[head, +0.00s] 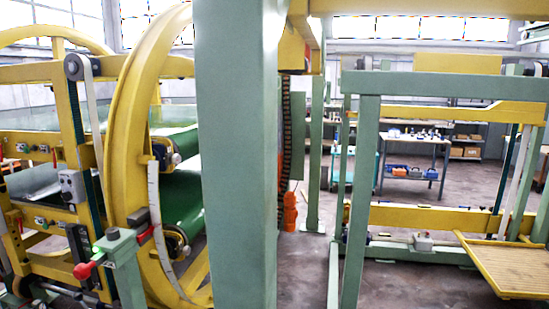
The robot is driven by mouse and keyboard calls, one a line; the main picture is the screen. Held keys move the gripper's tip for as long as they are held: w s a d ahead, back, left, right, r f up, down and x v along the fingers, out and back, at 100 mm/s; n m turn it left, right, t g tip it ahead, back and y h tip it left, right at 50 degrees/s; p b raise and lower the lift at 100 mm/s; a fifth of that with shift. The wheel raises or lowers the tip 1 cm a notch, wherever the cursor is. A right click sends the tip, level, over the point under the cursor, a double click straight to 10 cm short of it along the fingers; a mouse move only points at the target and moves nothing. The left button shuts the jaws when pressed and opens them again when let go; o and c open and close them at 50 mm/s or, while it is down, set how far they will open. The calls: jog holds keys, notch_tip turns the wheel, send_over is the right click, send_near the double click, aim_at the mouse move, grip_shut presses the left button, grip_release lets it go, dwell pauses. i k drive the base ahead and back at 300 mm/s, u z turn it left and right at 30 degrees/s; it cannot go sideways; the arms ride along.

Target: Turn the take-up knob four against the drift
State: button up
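I cannot pick out for certain a take-up knob numbered four in the head view. A yellow ring machine (128,130) stands at the left with green belts (185,195) running through it. Small roller-end fittings sit at the belt edges, an upper one (176,158) and a lower one (184,251). A red ball-ended lever (83,271) is fixed to a green post (124,262) in front of the ring. A grey control box (72,186) hangs on the yellow frame. No number is readable on any of them. My gripper is not in view.
A thick green upright (236,150) blocks the middle of the view and hides part of the machine. A workbench (410,145) is behind. Bare floor (305,275) shows between the uprights.

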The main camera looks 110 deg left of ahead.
aim_at(176, 159)
jog(key=u, duration=0.95)
jog(key=k, duration=0.15)
jog(key=u, duration=2.9)
jog(key=i, duration=1)
jog(key=u, duration=0.25)
